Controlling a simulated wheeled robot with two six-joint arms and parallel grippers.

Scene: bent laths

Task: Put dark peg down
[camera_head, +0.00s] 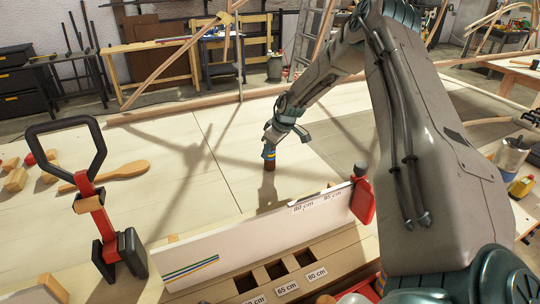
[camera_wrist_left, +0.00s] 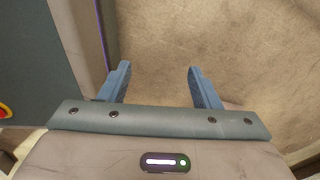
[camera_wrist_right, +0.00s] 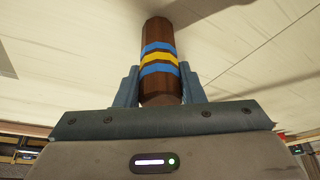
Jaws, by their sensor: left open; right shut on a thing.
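The dark peg (camera_head: 269,163) is dark brown with blue and yellow bands. My right gripper (camera_head: 269,152) is shut on it and holds it upright over the pale table, beyond the white board. In the right wrist view the peg (camera_wrist_right: 159,40) stands between the fingers of the right gripper (camera_wrist_right: 158,85). I cannot tell whether its lower end touches the table. My left gripper (camera_wrist_left: 159,85) is open and empty in the left wrist view, above a bare tan floor. It does not show in the head view.
A white board (camera_head: 240,240) stands along a wooden rack (camera_head: 330,250) with square holes and length labels. The table around the peg is clear.

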